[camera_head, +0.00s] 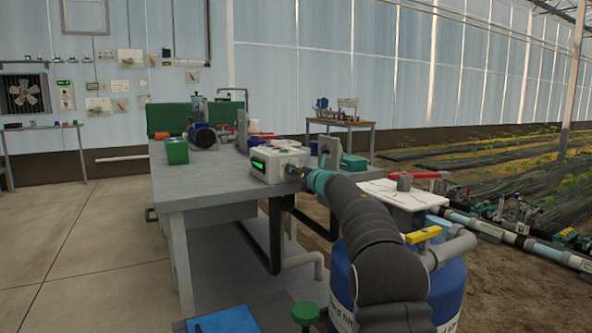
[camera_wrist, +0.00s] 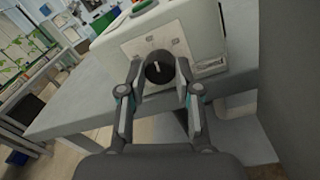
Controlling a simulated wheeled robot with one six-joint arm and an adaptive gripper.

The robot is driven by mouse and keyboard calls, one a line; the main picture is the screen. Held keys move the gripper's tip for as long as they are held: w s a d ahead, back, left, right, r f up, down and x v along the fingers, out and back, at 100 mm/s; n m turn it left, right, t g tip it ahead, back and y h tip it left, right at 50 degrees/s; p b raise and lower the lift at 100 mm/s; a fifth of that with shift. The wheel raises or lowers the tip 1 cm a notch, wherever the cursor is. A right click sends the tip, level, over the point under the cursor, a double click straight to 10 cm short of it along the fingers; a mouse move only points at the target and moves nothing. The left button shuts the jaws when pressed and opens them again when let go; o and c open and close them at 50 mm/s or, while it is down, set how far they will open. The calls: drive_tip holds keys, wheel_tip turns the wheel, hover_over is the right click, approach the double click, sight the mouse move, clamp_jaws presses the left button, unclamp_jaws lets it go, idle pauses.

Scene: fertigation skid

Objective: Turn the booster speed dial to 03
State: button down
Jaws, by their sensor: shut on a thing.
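Small marks around the dial are too small to read. My gripper (camera_wrist: 159,72) has its two fingers on either side of the dial, shut on it. In the head view my gripper (camera_head: 302,174) reaches the box's right side, and my arm hides the dial there.
The grey bench (camera_head: 205,188) also carries a green box (camera_head: 177,151) and a blue pump (camera_head: 204,136) farther back. A blue drum (camera_head: 450,290) and pipes with a yellow-handled valve (camera_head: 424,235) stand beside my arm. Open floor lies at left.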

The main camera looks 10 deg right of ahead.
drive_tip(key=shift+m+p, duration=2.65)
drive_tip(key=shift+m, duration=2.45)
drive_tip(key=shift+f, duration=0.1)
drive_tip(key=c, duration=0.8)
unclamp_jaws()
drive_tip(key=v, duration=1.2)
drive_tip(key=shift+f, duration=0.2)
